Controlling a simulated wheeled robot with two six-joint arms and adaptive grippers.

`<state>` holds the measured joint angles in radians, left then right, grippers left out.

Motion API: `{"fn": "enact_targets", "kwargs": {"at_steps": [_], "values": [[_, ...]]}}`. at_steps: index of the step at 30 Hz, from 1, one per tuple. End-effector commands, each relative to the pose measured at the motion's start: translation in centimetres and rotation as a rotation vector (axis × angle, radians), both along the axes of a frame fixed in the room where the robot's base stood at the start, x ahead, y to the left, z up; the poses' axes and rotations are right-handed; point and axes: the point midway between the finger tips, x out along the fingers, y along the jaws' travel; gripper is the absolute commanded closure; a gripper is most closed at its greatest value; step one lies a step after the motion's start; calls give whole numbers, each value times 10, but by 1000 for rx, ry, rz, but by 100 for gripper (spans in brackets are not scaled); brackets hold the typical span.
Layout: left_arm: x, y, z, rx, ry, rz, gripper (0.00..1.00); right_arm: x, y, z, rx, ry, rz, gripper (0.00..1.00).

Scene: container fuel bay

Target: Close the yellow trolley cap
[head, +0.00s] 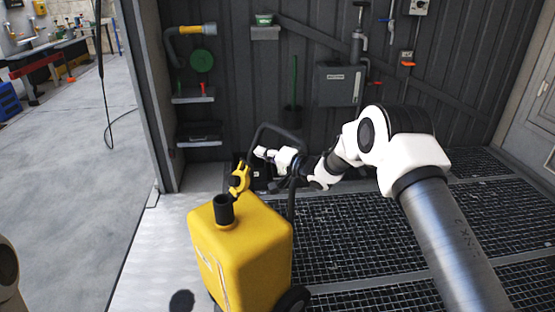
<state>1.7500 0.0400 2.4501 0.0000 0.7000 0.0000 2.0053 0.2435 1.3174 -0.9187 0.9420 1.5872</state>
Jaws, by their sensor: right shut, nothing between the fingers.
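The yellow trolley (245,248) is a fuel container on wheels, standing at the lower middle. Its black filler neck (223,209) sticks up from the top, and the opening is uncovered. The yellow cap (240,179) stands raised behind and slightly right of the neck, apart from the opening. My right gripper (261,153) reaches in from the right. It is shut and empty, a little above and to the right of the cap in the picture, with no clear contact. My left gripper is out of view.
The trolley's dark handle (272,127) arches behind my right gripper. A wheel (292,300) shows at lower right. Dark metal grating (350,245) covers the floor to the right. The back wall carries shelves, a green hose reel (201,61) and a grey box (340,84).

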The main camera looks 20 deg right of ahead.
Motion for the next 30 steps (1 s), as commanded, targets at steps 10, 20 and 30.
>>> {"fn": "enact_targets", "kwargs": {"at_steps": [10, 20, 30], "values": [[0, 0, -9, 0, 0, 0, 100, -8, 26, -13, 0, 1, -1, 100], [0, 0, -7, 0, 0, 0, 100, -9, 26, -12, -4, 0, 0, 100], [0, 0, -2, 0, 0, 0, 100, -11, 31, -8, -55, -16, 0, 100]]}}
